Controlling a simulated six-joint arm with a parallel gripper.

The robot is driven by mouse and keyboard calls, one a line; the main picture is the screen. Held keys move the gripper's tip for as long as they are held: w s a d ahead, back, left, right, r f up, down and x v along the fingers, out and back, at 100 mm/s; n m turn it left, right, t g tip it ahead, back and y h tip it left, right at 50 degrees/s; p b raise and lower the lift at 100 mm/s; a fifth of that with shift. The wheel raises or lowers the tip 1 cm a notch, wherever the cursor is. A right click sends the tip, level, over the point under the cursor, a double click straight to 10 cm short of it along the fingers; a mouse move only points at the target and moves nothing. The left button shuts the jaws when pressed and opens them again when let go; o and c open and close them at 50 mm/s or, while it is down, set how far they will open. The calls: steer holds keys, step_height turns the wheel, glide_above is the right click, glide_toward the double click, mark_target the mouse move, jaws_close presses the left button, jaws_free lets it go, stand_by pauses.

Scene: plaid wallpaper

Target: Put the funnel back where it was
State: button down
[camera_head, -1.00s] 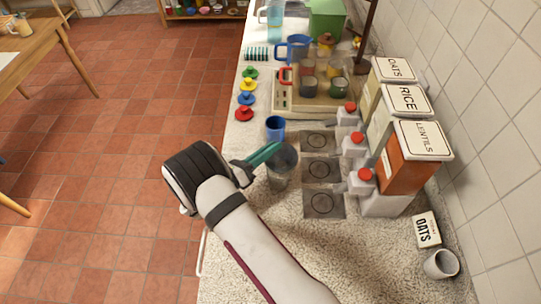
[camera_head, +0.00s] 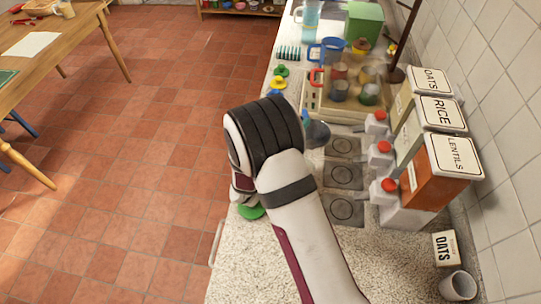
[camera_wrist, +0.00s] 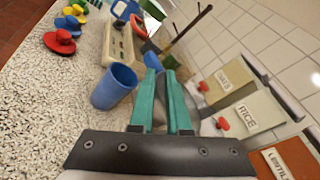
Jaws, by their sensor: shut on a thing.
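In the head view a smoky grey-blue, see-through funnel (camera_head: 318,133) shows just right of my wrist, above the counter. My wrist hides the fingers and part of the funnel in that view. A blue cup (camera_wrist: 114,86) stands upright on the counter, left of the fingers in the wrist view.
Dispensers labelled oats, rice and lentils (camera_head: 454,158) line the wall at right. Grey square pads (camera_head: 344,176) lie before them. A wooden tray (camera_head: 318,103) with jars stands farther back. Coloured knobbed lids (camera_wrist: 61,41) sit along the counter's left edge.

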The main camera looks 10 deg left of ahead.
steer(key=shift+y, duration=0.3)
steer(key=a+f, duration=0.2)
steer(key=a, duration=0.2)
steer(key=w+a+f, duration=0.1)
steer(key=a+f, duration=0.1)
steer(key=a, duration=0.2)
steer(key=a+f, duration=0.3)
steer(key=a, duration=0.1)
steer(key=shift+w+a, duration=0.25)
step_height(320, 180, down, 4)
steer(key=shift+a+f, duration=0.1)
steer(key=shift+f, duration=0.05)
steer(key=c, duration=0.9)
jaws_free()
